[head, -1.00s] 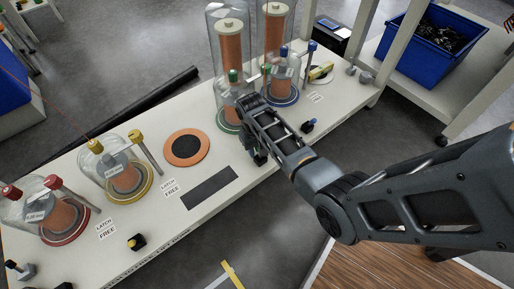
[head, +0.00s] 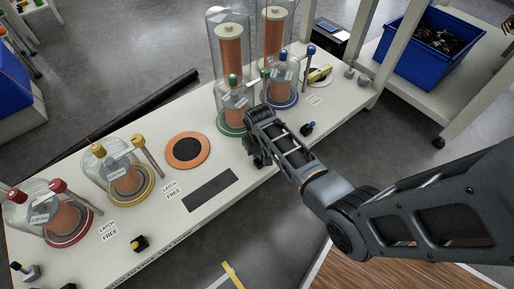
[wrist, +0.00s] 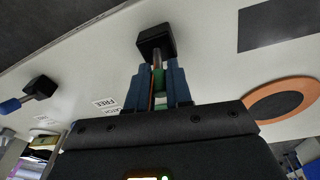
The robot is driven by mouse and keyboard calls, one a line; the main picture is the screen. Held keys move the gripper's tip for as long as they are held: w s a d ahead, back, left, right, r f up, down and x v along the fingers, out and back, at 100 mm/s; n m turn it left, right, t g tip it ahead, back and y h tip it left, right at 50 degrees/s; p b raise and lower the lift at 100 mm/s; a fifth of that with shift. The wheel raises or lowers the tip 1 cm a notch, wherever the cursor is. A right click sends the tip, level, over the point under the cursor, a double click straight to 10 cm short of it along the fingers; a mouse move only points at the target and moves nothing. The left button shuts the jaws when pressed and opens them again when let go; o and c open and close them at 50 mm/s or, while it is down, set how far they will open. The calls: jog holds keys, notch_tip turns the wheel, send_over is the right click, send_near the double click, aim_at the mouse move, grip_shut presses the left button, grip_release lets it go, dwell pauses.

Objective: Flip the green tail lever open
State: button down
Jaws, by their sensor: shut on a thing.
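In the wrist view, the green tail lever (wrist: 159,101) sits between the two blue fingers of my gripper (wrist: 159,90). Its metal rod runs up to a black block (wrist: 155,42) on the table. My gripper is shut on the lever's green part, which the fingers partly cover. In the head view, my gripper (head: 258,160) is at the table's front edge, in front of the green-ringed station (head: 230,131). The lever is hidden there behind my arm. That station has a glass dome over a copper coil and a green-capped post.
A blue-ringed station (head: 283,100) stands close to the right of the green one. Another lever (head: 308,129) with a blue tip lies right of my gripper. An orange ring (head: 188,149), a dark pad (head: 209,190), and yellow (head: 132,190) and red (head: 67,234) stations are to the left.

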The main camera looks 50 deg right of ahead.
aim_at(260, 157)
jog(key=shift+s+a+r+t+p, duration=0.2)
jog(key=shift+s+a+t+p, duration=0.2)
jog(key=shift+t+p, duration=0.3)
jog(key=t, duration=0.1)
jog(key=t+h, duration=0.1)
jog(key=shift+s+a+f+t, duration=0.15)
jog(key=shift+s+f+t, duration=0.05)
jog(key=shift+s+t, duration=0.15)
jog(key=shift+s+a+f+t+h+b, duration=0.15)
jog(key=shift+s+t+h+b, duration=0.25)
jog(key=shift+t, duration=0.65)
jog(key=shift+s+a+t+b, duration=0.1)
jog(key=shift+s+t+b, duration=0.1)
jog(key=shift+t+b, duration=0.65)
jog(key=c, duration=1)
grip_release()
jog(key=shift+h, duration=0.3)
jog(key=shift+c, duration=0.2)
jog(key=shift+d, duration=0.2)
jog(key=shift+s, duration=0.1)
